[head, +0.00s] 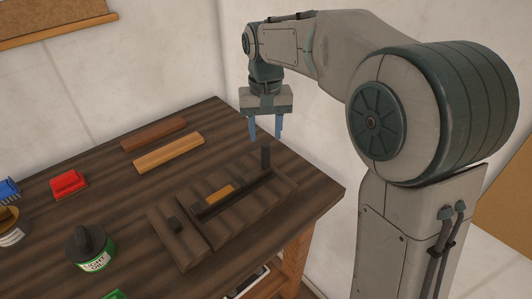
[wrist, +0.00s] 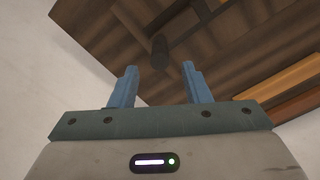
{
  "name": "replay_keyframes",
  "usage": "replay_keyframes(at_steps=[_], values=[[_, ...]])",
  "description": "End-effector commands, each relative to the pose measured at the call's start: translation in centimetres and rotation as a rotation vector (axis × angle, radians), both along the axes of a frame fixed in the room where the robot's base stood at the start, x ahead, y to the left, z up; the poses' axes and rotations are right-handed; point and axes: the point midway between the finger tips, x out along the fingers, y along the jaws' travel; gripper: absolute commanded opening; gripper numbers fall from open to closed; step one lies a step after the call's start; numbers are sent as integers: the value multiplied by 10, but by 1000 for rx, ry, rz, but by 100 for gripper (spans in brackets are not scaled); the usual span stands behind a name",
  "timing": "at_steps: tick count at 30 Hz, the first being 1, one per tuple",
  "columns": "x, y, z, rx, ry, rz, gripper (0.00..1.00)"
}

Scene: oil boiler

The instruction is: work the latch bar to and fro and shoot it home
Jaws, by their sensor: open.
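The latch bar (head: 243,185) is a dark bar lying in a channel on a wooden board (head: 252,208) at the table's near right corner. An orange-brown strip (head: 220,195) shows along it. A dark upright handle (head: 265,157) stands at its far right end; it also shows in the wrist view (wrist: 159,50). My gripper (head: 265,136) is open and empty, pointing down just above the handle. In the wrist view its blue fingertips (wrist: 159,70) are spread, with the handle's end beyond the gap between them.
A brown wooden bar (head: 154,134) and a lighter one (head: 168,152) lie behind the board. A red brush-like item (head: 68,184), a green-labelled oil can (head: 90,248) and a blue item (head: 8,190) stand left. White walls rise behind the table.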

Motion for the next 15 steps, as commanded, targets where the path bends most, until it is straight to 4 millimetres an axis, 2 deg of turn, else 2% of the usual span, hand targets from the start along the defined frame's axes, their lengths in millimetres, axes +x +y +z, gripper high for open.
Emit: replay_keyframes(at_steps=[1,6,10,15], values=[[-1,0,-13,-2,5,0,43],[-1,0,-45,-1,3,1,43],[0,0,-62,-1,1,1,43],[0,0,-73,0,-1,1,43]])
